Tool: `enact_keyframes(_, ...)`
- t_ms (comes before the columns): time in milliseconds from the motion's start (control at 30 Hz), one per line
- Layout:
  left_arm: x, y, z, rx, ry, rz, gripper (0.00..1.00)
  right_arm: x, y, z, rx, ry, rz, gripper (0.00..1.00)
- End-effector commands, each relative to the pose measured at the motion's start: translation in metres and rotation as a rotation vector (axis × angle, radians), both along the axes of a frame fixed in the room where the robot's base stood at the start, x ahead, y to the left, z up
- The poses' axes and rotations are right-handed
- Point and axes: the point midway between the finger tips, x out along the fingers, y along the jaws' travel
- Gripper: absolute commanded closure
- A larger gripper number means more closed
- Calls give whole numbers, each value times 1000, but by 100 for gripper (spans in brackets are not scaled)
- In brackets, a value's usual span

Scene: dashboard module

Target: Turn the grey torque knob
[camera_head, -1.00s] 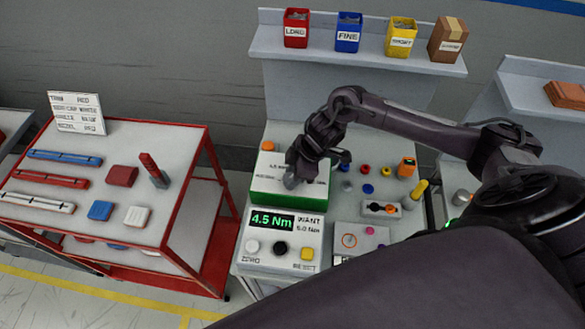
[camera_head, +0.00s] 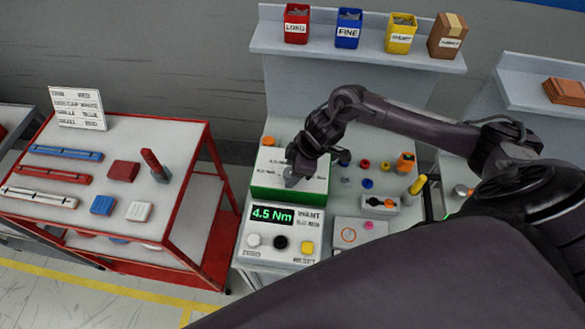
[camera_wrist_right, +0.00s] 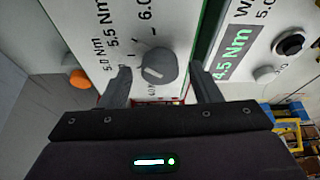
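The grey torque knob (camera_wrist_right: 157,67) is a round dial with a light pointer mark, on the white face of a green-edged box (camera_head: 262,192). The scale printed around it reads 5.0, 5.5 and 6.0 Nm. In the right wrist view my right gripper (camera_wrist_right: 162,80) is open, with one finger on each side of the knob and visible gaps between. In the head view my right gripper (camera_head: 293,180) hangs over the box and hides the knob. The display (camera_head: 272,215) reads 4.5 Nm, beside a WANT 5.0 Nm label. My left gripper is not in view.
The display panel has white, black (camera_head: 280,242) and yellow buttons. Small coloured knobs and a yellow-handled part (camera_head: 417,185) stand right of the box. Labelled bins (camera_head: 348,30) line the shelf behind. A red-framed table (camera_head: 110,160) with parts stands left.

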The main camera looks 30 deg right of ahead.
Motion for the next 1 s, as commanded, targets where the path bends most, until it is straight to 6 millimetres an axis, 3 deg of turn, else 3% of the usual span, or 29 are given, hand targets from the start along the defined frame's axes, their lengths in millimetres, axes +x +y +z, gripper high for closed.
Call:
enact_keyframes(233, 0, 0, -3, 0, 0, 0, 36, -1, -3, 5, 0, 0, 1, 43)
enact_keyframes(700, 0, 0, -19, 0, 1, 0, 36, -15, -25, 67, -2, -1, 1, 43)
enact_keyframes(1000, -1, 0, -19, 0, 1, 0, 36, -16, -25, 72, 0, 1, 0, 43)
